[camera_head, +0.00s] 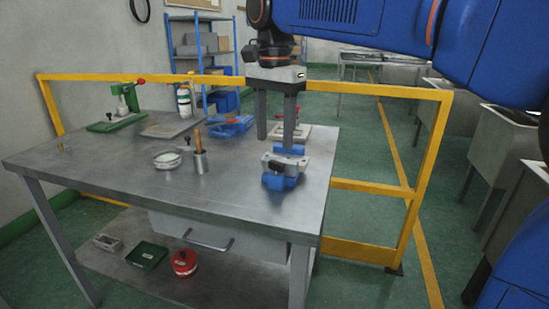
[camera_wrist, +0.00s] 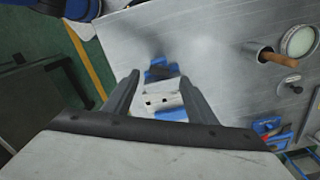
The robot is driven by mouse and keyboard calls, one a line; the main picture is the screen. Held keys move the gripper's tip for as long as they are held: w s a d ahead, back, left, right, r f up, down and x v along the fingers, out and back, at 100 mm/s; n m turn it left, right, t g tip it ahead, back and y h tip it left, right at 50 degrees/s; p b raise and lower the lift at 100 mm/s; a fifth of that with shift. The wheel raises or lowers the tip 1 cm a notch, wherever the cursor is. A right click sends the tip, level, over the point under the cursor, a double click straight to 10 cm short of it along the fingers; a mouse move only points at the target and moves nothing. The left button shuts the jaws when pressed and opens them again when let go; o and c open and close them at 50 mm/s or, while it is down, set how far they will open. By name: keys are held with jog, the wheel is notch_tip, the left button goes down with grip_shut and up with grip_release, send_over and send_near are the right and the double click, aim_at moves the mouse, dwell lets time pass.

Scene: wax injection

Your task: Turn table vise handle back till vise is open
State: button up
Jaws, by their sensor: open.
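The table vise (camera_head: 284,168) has a blue body with a metal top and sits near the right edge of the steel table (camera_head: 110,160). My gripper (camera_head: 276,142) hangs above and just behind the vise in the head view, fingers pointing down. Its fingers are apart with nothing held between them. I cannot make out the vise handle clearly, nor how far the jaws are apart.
A metal cup with a wooden-handled tool (camera_head: 200,160) and a round dish (camera_head: 167,160) stand left of the vise. Blue tools (camera_head: 231,126) and a green-based press (camera_head: 122,112) lie farther back. A yellow rail (camera_head: 400,190) runs along the table's right and back.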

aim_at(276, 163)
notch_tip(276, 163, down, 7)
jog(key=shift+r, duration=0.1)
dwell(0.4)
jog(key=c, duration=1.1)
jog(key=shift+s+d+n, duration=0.1)
jog(key=shift+d+n, duration=0.05)
jog(key=shift+n, duration=2.25)
jog(key=shift+o, duration=0.2)
jog(key=o, duration=1.1)
jog(key=shift+c, duration=0.2)
